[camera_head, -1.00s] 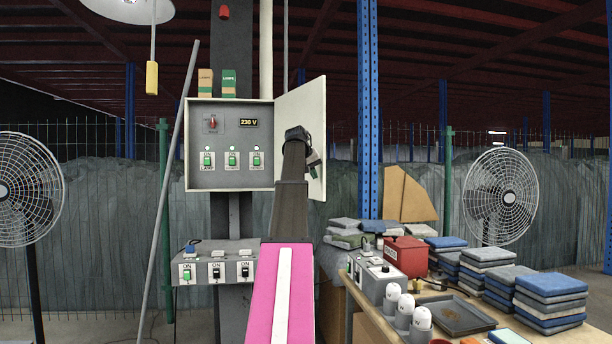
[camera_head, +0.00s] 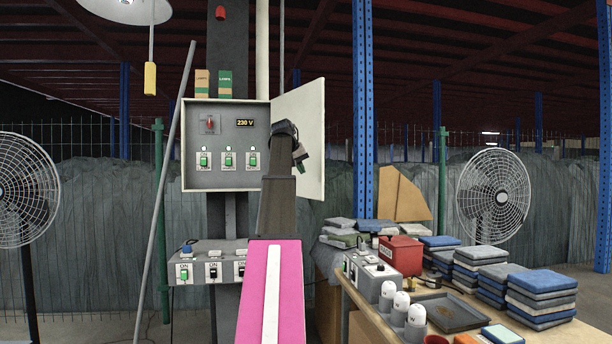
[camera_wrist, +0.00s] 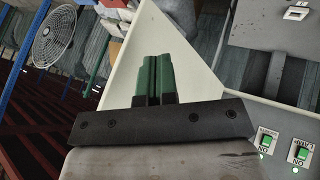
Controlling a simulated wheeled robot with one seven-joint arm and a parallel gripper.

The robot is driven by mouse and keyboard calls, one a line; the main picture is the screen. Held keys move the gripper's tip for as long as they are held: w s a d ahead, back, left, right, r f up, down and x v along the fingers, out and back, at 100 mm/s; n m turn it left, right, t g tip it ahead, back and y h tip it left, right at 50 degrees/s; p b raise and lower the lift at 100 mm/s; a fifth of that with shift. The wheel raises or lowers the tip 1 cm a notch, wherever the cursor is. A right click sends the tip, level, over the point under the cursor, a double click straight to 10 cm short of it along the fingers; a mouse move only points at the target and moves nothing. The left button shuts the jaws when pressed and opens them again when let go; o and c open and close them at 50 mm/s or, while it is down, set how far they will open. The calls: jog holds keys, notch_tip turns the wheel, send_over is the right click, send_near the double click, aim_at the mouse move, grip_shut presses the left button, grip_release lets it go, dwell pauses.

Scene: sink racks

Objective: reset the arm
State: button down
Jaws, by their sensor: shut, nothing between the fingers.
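My arm rises in front of the open electrical box (camera_head: 226,180) in the head view, its pink and white link at the bottom. My gripper (camera_head: 300,154) is at the arm's end, in front of the box's open door (camera_head: 308,110). In the wrist view the two green fingers of my gripper (camera_wrist: 154,80) are together with nothing between them. The pale door (camera_wrist: 185,55) lies behind them there. Green switches (camera_wrist: 300,152) on the box show at the lower right of the wrist view. The arm hides part of the box's lower right corner in the head view.
A switch panel (camera_head: 207,265) sits below the box. A workbench (camera_head: 388,318) at right holds a red box (camera_head: 401,254), white bulbs (camera_head: 401,302), a tray (camera_head: 452,313) and stacked cloths (camera_head: 540,298). Fans (camera_head: 494,196) stand on both sides. A grey pole (camera_head: 167,190) leans left of the box.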

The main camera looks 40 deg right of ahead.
jog(key=s+v, duration=0.1)
jog(key=v, duration=0.6)
jog(key=shift+s+d, duration=0.15)
jog(key=w+a+f+n+y, duration=0.1)
jog(key=w+a+f, duration=0.3)
jog(key=a+f, duration=0.75)
jog(key=w+a+f+n+y, duration=0.2)
jog(key=w+a+f, duration=0.3)
jog(key=f, duration=1.3)
jog(key=w+a+f+n+y, duration=0.1)
jog(key=w+a+f, duration=0.3)
jog(key=a+f, duration=0.7)
jog(key=s+a+f+n+y, duration=0.1)
jog(key=s+a+f, duration=0.5)
jog(key=a+f, duration=0.3)
jog(key=s+a+f+n+y, duration=0.1)
jog(key=s+a+f, duration=0.5)
jog(key=a+f, duration=0.4)
jog(key=s+a+f+n+g+y, duration=0.1)
jog(key=s+a+f, duration=0.5)
jog(key=f, duration=1.3)
jog(key=a, duration=0.4)
jog(key=shift+s, duration=0.35)
